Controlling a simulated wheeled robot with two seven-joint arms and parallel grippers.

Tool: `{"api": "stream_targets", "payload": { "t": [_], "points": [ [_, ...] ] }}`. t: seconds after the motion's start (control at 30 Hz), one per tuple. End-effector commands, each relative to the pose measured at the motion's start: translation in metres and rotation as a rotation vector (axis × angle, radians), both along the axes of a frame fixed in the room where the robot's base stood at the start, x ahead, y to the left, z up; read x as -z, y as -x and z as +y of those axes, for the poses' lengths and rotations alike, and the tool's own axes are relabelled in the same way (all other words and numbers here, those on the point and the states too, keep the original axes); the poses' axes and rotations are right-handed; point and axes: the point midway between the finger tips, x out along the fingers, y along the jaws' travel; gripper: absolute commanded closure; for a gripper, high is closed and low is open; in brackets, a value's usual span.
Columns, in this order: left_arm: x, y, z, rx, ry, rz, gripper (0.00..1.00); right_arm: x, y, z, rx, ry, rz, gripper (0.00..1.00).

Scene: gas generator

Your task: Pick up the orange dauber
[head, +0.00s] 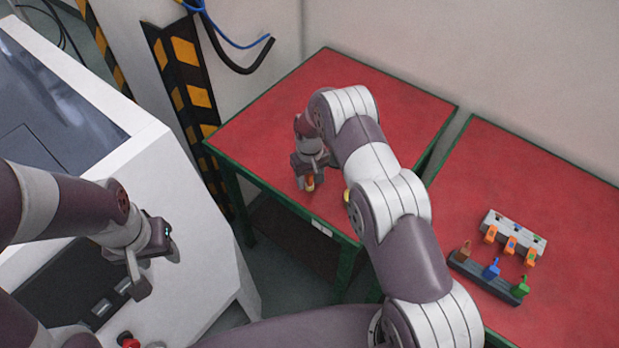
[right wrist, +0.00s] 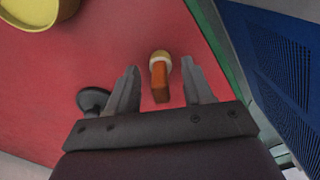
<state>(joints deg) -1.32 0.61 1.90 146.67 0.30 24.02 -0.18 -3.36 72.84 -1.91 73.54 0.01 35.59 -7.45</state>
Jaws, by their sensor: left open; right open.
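The orange dauber (head: 310,184) stands on the left red table, near its front edge. In the right wrist view it shows as an orange handle with a pale yellow end (right wrist: 160,77), between my right gripper's two fingers. My right gripper (head: 308,182) is above the dauber in the head view; its fingers (right wrist: 158,88) are open, one on either side, with gaps visible. My left gripper (head: 154,272) is open and empty, beside the white machine.
A yellow round container (right wrist: 40,12) stands near the dauber. A dark round object (right wrist: 92,100) is left of my right gripper. The right red table (head: 570,200) holds a dark rack (head: 486,280) and a grey rack (head: 514,232) with coloured items. The left table's far part is clear.

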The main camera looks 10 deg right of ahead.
Motion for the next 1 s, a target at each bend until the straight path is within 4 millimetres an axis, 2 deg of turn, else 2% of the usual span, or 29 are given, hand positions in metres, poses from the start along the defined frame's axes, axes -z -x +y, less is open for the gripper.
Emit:
{"api": "stream_targets", "payload": {
  "t": [0.2,0.37,0.77,0.87,1.0],
  "points": [
    [0.000,0.000,0.000,0.000,0.000,0.001,0.54,0.002,0.000,0.000,0.000,0.000,-0.001,0.49],
    [0.000,0.000,0.000,0.000,0.000,0.001,0.54,0.002,0.000,0.000,0.000,0.000,-0.001,1.00],
    [0.001,0.000,0.000,0.000,0.000,0.001,0.54,0.002,0.000,0.000,0.000,0.000,0.001,1.00],
    [0.004,0.000,0.000,0.000,0.000,0.001,0.54,-0.003,0.000,0.000,0.000,0.000,-0.001,1.00],
    [0.012,0.000,0.000,0.000,0.000,0.000,0.54,-0.021,-0.001,0.000,0.000,0.000,-0.004,1.00]
  ]
}}
